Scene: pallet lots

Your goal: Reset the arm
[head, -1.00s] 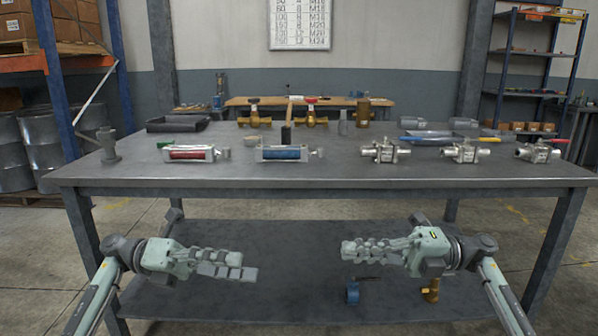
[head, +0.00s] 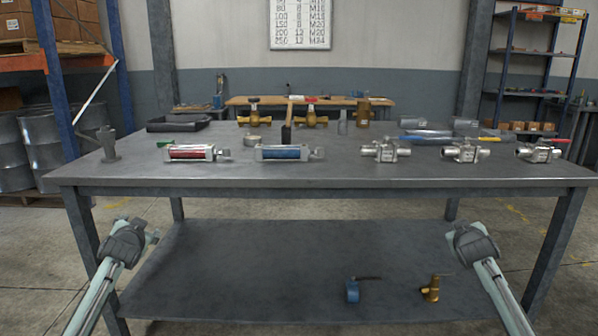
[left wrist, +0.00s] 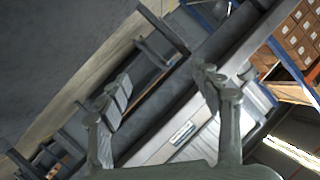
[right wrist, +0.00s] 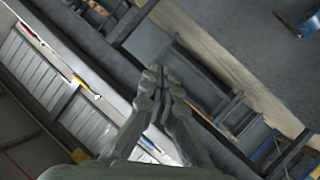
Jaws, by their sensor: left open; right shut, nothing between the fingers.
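My left gripper (left wrist: 165,100) shows in the left wrist view with its fingers spread wide and nothing between them. My right gripper (right wrist: 162,82) shows in the right wrist view with its fingertips together and nothing held. Neither gripper touches anything that I can see.
The bench top holds a red cylinder (head: 190,153), a blue cylinder (head: 284,153), several silver valves (head: 465,152), brass valves (head: 254,117) and a black tray (head: 178,124). A blue part (head: 352,290) and a brass part (head: 431,290) are on the lower shelf (head: 250,260).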

